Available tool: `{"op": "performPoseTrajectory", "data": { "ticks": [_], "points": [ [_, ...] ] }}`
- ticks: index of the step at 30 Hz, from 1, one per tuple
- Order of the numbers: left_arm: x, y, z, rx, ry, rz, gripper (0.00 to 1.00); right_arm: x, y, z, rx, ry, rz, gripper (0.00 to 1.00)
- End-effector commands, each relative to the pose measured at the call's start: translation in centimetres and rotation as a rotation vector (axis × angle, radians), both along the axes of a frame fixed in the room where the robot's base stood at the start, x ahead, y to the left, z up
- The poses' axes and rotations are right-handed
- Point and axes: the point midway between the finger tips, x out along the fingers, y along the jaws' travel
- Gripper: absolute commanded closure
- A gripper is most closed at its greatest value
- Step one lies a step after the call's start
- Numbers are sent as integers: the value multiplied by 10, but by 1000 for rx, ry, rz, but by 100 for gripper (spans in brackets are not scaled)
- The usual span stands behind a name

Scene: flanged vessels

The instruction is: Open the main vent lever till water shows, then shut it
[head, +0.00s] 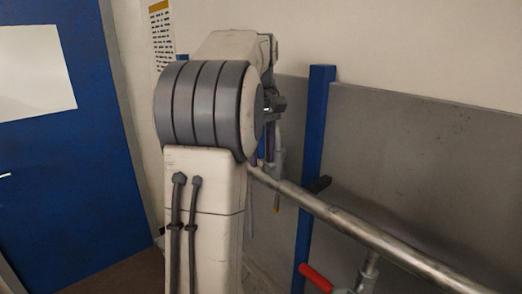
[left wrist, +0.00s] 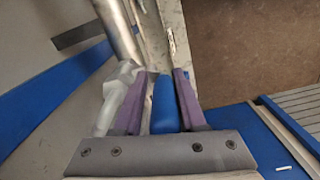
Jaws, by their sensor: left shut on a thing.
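My left gripper (head: 266,155) is mostly hidden behind my own arm in the head view, near the far end of the metal pipe. In the left wrist view its two purple fingers (left wrist: 164,84) are shut on a blue lever handle (left wrist: 164,105), which lies between them. A pale grey valve body (left wrist: 122,82) is just left of the fingers, below the pipe. In the head view a thin pale tube (head: 250,215) hangs below the pipe there. I cannot make out any water. My right gripper is not in view.
The metal pipe (head: 370,236) runs from the gripper to the lower right. A red lever handle (head: 315,277) sits under it at the bottom. A blue post (head: 316,130) and grey wall panels (head: 430,150) stand behind. A blue door (head: 60,160) is at the left.

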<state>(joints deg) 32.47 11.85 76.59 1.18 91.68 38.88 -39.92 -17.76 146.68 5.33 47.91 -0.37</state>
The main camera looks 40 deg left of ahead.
Motion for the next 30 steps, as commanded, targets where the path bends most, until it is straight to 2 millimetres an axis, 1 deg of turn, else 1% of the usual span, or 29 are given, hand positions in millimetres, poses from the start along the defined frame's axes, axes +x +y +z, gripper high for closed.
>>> {"op": "performPoseTrajectory", "data": {
  "ticks": [1,7,8,9,23,26,30],
  "points": [
    [-5,3,-2,4,21,5,100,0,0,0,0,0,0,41],
    [-5,3,-2,3,22,4,100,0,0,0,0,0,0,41],
    [-5,3,-2,3,22,4,48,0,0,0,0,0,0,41],
    [-5,3,-2,4,23,4,41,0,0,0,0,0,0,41],
    [-2,2,1,4,12,0,41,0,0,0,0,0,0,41],
    [-2,2,8,5,11,1,41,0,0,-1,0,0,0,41],
    [-2,3,28,5,10,2,41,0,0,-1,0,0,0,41]
  ]
}}
